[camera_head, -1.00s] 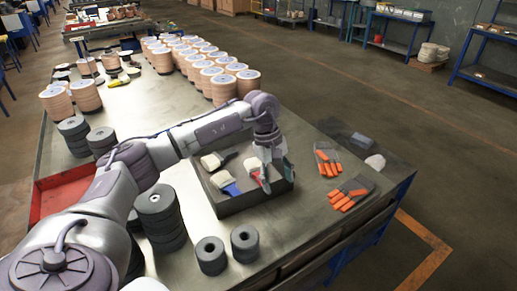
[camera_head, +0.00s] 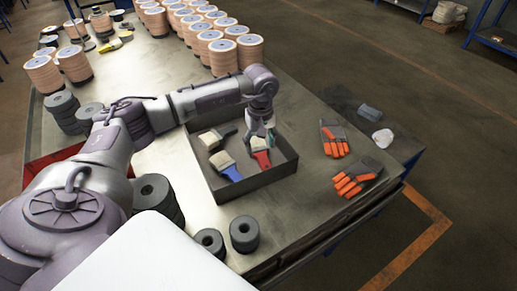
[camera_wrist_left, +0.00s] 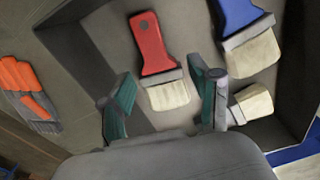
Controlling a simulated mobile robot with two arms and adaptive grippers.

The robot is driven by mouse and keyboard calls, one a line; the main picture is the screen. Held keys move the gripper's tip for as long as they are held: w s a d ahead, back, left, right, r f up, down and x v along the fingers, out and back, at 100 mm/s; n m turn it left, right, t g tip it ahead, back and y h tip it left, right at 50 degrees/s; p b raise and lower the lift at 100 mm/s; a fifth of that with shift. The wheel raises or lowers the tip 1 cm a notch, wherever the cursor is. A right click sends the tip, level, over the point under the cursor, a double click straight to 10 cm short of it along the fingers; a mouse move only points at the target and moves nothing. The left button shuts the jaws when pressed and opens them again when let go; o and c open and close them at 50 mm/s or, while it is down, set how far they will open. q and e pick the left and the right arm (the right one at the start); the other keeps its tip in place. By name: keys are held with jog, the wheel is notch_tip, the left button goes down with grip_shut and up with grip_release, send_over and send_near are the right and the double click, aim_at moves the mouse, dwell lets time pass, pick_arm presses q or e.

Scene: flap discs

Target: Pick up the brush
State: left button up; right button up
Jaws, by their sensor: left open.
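Several paint brushes lie in a dark grey tray (camera_head: 274,178) on the table. A red-handled brush (camera_head: 260,153) lies at the right, a blue-handled brush (camera_head: 227,166) in the middle, and a dark-handled brush (camera_head: 211,140) at the back left. My left gripper (camera_head: 270,137) is over the tray by the red brush. In the left wrist view its teal-padded fingers (camera_wrist_left: 163,88) are spread and empty. There the red brush (camera_wrist_left: 152,48) shows between and beyond them, with its pale bristles nearest the gap. My right gripper does not show.
Orange-and-grey gloves (camera_head: 356,182) lie right of the tray. Dark disc stacks (camera_head: 244,233) stand in front of it, and several tan disc stacks (camera_head: 224,58) stand behind. A red bin (camera_head: 54,163) is at the left.

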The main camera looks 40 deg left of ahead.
aim_at(262, 156)
pick_arm(q)
jog(key=f, duration=0.1)
jog(key=f+p, duration=0.1)
jog(key=f, duration=0.1)
jog(key=f+p, duration=0.1)
jog(key=shift+d+f, duration=0.2)
jog(key=shift+d, duration=0.2)
jog(key=shift+f, duration=0.25)
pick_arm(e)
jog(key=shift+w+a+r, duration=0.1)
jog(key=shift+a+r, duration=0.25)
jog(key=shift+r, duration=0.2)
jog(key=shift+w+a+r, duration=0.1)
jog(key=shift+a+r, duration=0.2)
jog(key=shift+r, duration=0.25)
pick_arm(q)
jog(key=shift+c, duration=0.6)
grip_shut()
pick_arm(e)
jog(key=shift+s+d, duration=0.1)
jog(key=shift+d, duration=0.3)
